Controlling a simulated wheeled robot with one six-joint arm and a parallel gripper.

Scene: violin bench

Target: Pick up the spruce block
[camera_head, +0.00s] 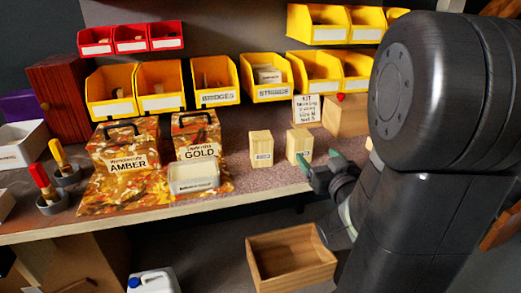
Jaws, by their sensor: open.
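Two pale wooden blocks stand upright on the bench, each with a small label too small to read. One block (261,149) is on the left and the other block (299,146) is to its right. I cannot tell which one is the spruce block. My gripper (322,162) is open at the bench's front edge, just right of and in front of the right block. Its green-tipped fingers hold nothing that I can see. Whether a finger touches the right block is unclear. My arm covers the right side of the view.
The AMBER box (126,165) and GOLD box (197,137) stand left, with a white labelled tray (194,178) in front. Yellow bins (213,81) line the back. A wooden box (345,117) and sign (307,110) stand behind the blocks. An open wooden drawer (291,260) sits below the bench.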

